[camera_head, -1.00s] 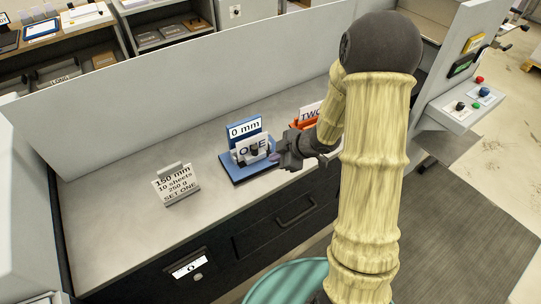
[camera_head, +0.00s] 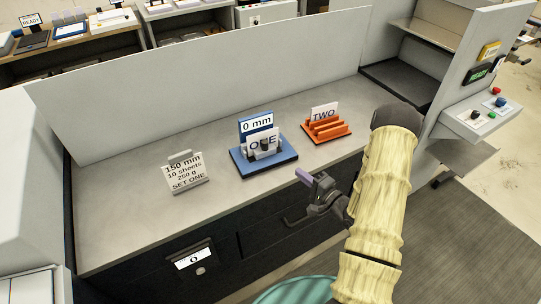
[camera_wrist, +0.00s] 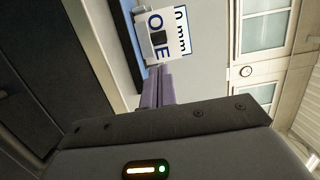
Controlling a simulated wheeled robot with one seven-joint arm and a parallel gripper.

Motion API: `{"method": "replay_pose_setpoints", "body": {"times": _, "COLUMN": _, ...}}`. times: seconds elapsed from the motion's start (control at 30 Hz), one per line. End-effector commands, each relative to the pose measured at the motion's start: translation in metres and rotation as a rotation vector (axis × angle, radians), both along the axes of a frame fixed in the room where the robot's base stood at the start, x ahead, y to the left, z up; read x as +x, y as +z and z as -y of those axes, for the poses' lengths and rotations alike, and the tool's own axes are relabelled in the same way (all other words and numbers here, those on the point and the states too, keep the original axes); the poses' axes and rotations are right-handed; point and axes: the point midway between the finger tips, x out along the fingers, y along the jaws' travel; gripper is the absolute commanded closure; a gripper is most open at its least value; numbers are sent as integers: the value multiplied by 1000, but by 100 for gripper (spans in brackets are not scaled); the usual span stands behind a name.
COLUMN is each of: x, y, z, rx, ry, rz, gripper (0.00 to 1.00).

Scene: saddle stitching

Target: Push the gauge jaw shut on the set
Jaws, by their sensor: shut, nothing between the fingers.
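The blue gauge (camera_head: 278,163) stands on the grey bench, with a "0 mm" sign (camera_head: 257,123) at its back. A pale piece marked "ONE" (camera_head: 254,145) stands upright in it, with a dark knob (camera_head: 264,145) in front. I cannot tell the jaw from the set, or whether they touch. My gripper (camera_head: 299,174) is shut and empty, in front and to the right of the gauge, apart from it. In the wrist view its purple fingers (camera_wrist: 156,88) are together and point toward the "ONE" piece (camera_wrist: 156,22).
An orange stand (camera_head: 325,132) marked "TWO" is right of the gauge. A grey sign (camera_head: 186,175) reading "150 mm, 10 sheets, 250 g, SET ONE" stands to the left. A low wall (camera_head: 200,85) closes the back of the bench. Drawers with a handle (camera_head: 312,211) are below my gripper.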

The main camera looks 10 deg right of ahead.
Motion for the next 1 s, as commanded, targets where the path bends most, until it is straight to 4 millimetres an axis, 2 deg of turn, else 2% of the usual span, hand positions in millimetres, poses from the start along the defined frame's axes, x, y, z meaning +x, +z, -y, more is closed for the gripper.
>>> {"method": "replay_pose_setpoints", "body": {"times": 0.27, "x": 1, "y": 1, "z": -1, "rx": -5, "ry": 2, "rz": 1, "gripper": 100}}
{"method": "replay_pose_setpoints", "body": {"times": 0.47, "x": 14, "y": 3, "z": -9, "rx": -7, "ry": 7, "rz": 2, "gripper": 100}}
{"method": "replay_pose_setpoints", "body": {"times": 1.0, "x": 95, "y": 4, "z": -55, "rx": -8, "ry": 8, "rz": 2, "gripper": 100}}
